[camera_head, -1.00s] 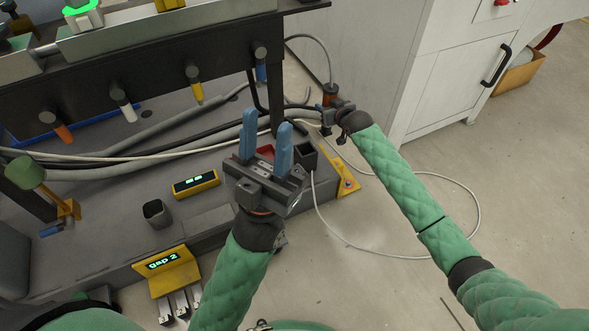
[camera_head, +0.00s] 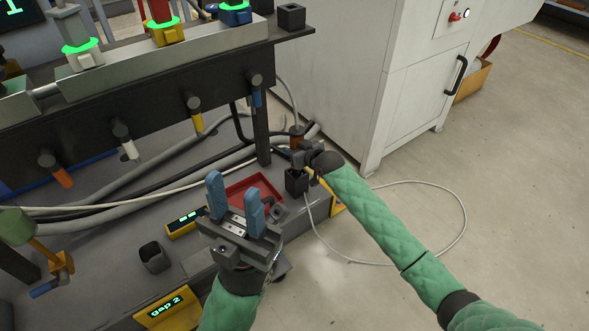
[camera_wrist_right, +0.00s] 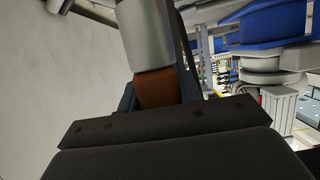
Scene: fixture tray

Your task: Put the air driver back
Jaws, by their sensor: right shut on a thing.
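The air driver (camera_head: 296,138) has an orange-brown body and hangs on a cable or hose. My right gripper (camera_head: 301,151) is shut on it; in the right wrist view its silver and brown body (camera_wrist_right: 151,55) stands between the fingers. The driver is over or just behind a black square holder (camera_head: 297,183) at the bench's right end. I cannot tell whether its lower end is inside the holder; the gripper hides it. My left gripper (camera_head: 234,205) is open and empty, blue fingers pointing up, above the lower bench.
A red tray (camera_head: 262,185) lies just left of the square holder. A dark open cup (camera_head: 154,258) and yellow display boxes (camera_head: 184,225) sit on the lower bench. Tools hang under the upper rail (camera_head: 130,120). A white cabinet (camera_head: 400,110) stands behind right; a cable loops on the floor.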

